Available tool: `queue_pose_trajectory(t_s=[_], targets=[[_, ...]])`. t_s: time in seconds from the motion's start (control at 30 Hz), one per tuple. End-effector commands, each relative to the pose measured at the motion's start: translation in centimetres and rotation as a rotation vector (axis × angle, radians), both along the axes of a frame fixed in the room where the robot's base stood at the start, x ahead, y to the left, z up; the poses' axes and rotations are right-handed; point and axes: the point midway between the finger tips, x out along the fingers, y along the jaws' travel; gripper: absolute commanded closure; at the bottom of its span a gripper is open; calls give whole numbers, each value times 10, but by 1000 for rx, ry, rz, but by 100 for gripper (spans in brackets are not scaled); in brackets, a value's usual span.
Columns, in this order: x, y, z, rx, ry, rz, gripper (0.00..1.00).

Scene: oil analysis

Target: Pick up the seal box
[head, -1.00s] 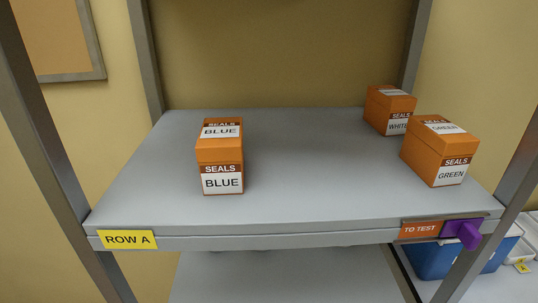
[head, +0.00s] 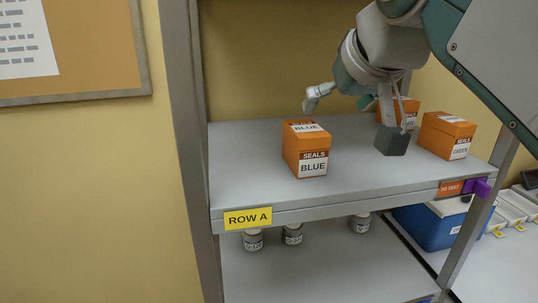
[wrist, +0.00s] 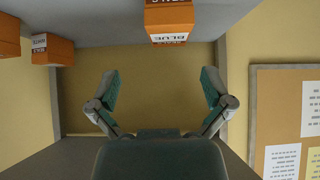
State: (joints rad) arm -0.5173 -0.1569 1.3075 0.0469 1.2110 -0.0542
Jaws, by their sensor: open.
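Three orange seal boxes stand upright on the grey shelf top (head: 245,175). The BLUE seal box (head: 295,152) is at the left; the GREEN seal box (head: 443,140) is at the right, and the WHITE seal box (head: 410,108) is behind it, partly hidden by my gripper. My gripper (head: 352,115) is open and empty over the shelf, its fingers spread to the right of the BLUE box. In the wrist view the scene is upside down: my open fingers (wrist: 160,88) are clear of the BLUE box (wrist: 168,16), and the WHITE box (wrist: 52,50) is at the left.
Several small jars (head: 292,235) stand on the lower shelf. Shelf posts (head: 182,130) flank the space. A blue bin (head: 425,225) is at the right.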

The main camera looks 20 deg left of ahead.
Motion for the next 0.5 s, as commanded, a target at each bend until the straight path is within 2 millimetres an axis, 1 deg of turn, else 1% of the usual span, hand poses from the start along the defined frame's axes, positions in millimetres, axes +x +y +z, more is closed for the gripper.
queue_pose_trajectory(t_s=[0.07, 0.13, 0.4, 0.5], targets=[[1, 3, 4, 3, -5, 8, 0], [3, 6, 2, 4, -5, 11, 0], [28, 30, -30, -4, -3, 12, 0], [33, 34, -35, -3, -6, 11, 0]])
